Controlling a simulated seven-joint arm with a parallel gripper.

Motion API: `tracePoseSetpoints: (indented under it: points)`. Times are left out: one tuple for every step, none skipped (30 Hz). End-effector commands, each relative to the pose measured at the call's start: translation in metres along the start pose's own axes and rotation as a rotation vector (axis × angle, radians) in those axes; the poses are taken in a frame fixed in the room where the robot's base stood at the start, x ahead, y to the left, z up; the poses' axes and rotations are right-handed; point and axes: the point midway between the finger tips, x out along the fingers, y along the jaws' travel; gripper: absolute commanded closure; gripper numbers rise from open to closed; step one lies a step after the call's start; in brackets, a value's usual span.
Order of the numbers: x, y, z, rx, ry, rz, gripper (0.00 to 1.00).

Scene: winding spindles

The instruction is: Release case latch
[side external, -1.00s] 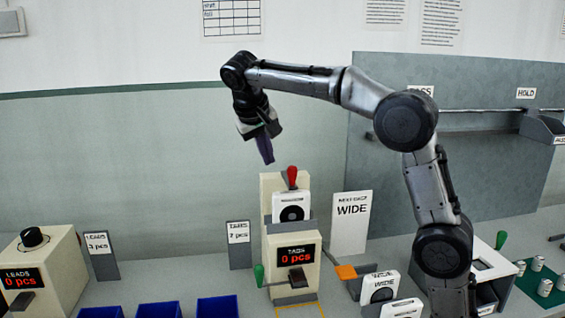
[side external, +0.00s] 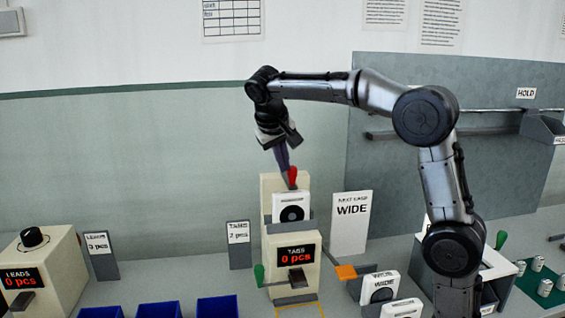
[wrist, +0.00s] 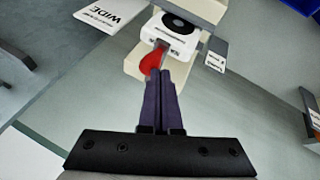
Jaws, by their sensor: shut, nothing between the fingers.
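The case latch appears to be the red-handled lever (side external: 293,177) at the top of the cream TABS machine (side external: 270,215). In the wrist view the red handle (wrist: 152,62) lies just left of my fingertips. A white case (side external: 291,208) with a dark round centre sits in the machine's holder below the lever; it also shows in the wrist view (wrist: 172,35). My gripper (side external: 287,184) is shut and empty, pointing down beside the red handle. In the wrist view its two purple fingers (wrist: 166,84) are together. Whether they touch the handle I cannot tell.
The TABS display reads 0 pcs (side external: 296,255), with a green lever (side external: 259,274) at its lower left. A WIDE sign (side external: 351,222) stands right of the machine. Blue bins (side external: 217,306) are at front left. More white cases (side external: 380,286) lie at front right.

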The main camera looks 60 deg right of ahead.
Motion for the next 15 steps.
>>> tracePoseSetpoints:
  points:
    - [0.0, 0.002, 0.001, -0.009, 0.004, -0.004, 1.0]
    - [0.0, 0.003, 0.002, -0.016, 0.007, -0.007, 1.0]
    - [0.0, 0.004, 0.002, -0.024, 0.011, -0.01, 1.0]
    - [0.0, 0.004, 0.002, -0.027, 0.012, -0.012, 1.0]
    - [0.001, 0.004, 0.002, -0.03, 0.013, -0.013, 1.0]
    - [0.001, 0.005, 0.003, -0.035, 0.015, -0.015, 1.0]
    - [0.001, 0.005, 0.003, -0.039, 0.016, -0.016, 1.0]
    - [0.001, 0.006, 0.003, -0.043, 0.017, -0.017, 1.0]
    - [0.001, 0.006, 0.004, -0.048, 0.019, -0.019, 1.0]
    - [0.001, 0.007, 0.004, -0.052, 0.021, -0.021, 1.0]
    - [0.001, 0.008, 0.004, -0.057, 0.023, -0.024, 1.0]
    - [0.002, 0.009, 0.005, -0.067, 0.028, -0.028, 1.0]
    - [0.002, 0.01, 0.006, -0.075, 0.03, -0.031, 1.0]
    - [0.003, 0.011, 0.006, -0.084, 0.033, -0.035, 1.0]
    - [0.003, 0.013, 0.007, -0.098, 0.04, -0.041, 1.0]
